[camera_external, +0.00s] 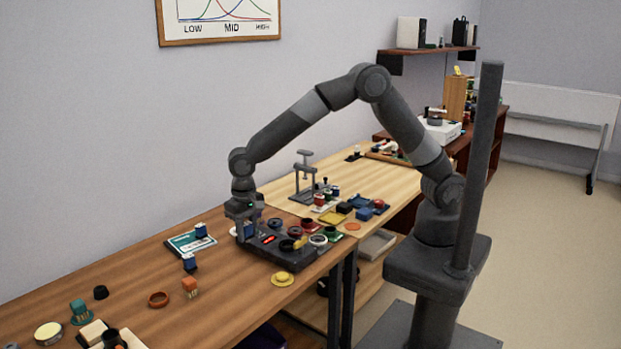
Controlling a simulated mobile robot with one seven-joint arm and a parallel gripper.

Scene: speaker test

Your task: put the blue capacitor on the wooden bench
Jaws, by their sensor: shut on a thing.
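My gripper (244,217) points down over the left end of a dark tray (283,258) on the nearer wooden bench (130,265). It is shut on a small blue part, which looks like the blue capacitor (248,230); the fingers and tray hide much of it, and I cannot tell whether it touches the tray. Two similar blue-topped parts are to the left: one (201,230) on a green and white card, and one (189,262) on bare wood.
The dark tray holds several round coloured parts. A yellow disc (282,279) lies before it. A lighter bench (385,182) behind carries a clamp stand (305,176). Bare wood shows left of the card.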

